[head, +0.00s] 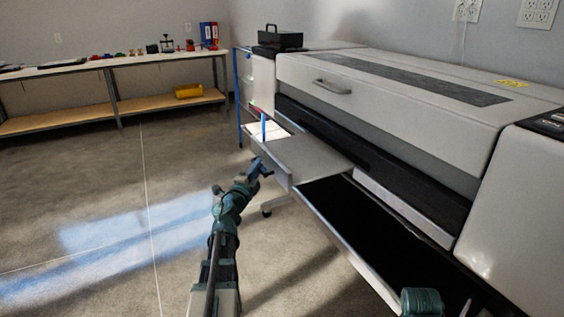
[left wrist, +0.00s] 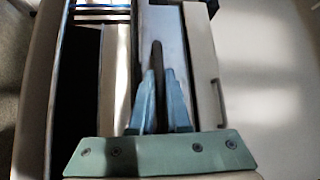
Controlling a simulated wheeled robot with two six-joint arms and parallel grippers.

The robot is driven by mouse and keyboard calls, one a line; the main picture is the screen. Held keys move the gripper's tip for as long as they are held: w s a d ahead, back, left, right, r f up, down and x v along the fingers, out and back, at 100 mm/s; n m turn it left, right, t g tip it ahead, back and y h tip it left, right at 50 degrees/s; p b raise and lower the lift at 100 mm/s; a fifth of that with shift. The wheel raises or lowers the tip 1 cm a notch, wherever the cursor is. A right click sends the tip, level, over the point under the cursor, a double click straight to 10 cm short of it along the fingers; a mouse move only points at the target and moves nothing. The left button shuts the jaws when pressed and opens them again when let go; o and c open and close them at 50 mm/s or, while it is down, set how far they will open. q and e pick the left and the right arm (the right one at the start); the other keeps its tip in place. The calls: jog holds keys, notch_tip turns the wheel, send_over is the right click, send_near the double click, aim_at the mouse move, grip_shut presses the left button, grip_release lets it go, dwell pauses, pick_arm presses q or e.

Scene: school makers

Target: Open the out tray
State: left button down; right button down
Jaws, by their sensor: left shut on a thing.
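The out tray (head: 310,157) is a flat light-grey shelf that sticks out from the front of the large grey machine (head: 400,95). It has a low front panel. My left gripper (head: 264,169) is at that front panel, near its outer edge. In the left wrist view, my left gripper's blue fingers (left wrist: 160,85) are close together on a dark narrow part, with the tray's grey surface (left wrist: 177,22) beyond. The exact contact is hard to make out.
A larger dark opening with a pale rim (head: 345,240) lies below the tray. The machine's lid has a bar handle (head: 333,87). A workbench (head: 100,63) with small items stands at the back left. The floor to the left is clear.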

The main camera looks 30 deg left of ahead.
pick_arm(q)
jog(key=s+a, duration=0.4)
jog(key=s, duration=0.3)
jog(key=shift+s+a, duration=0.15)
jog(key=shift+a, duration=0.25)
jog(key=c, duration=0.9)
grip_release()
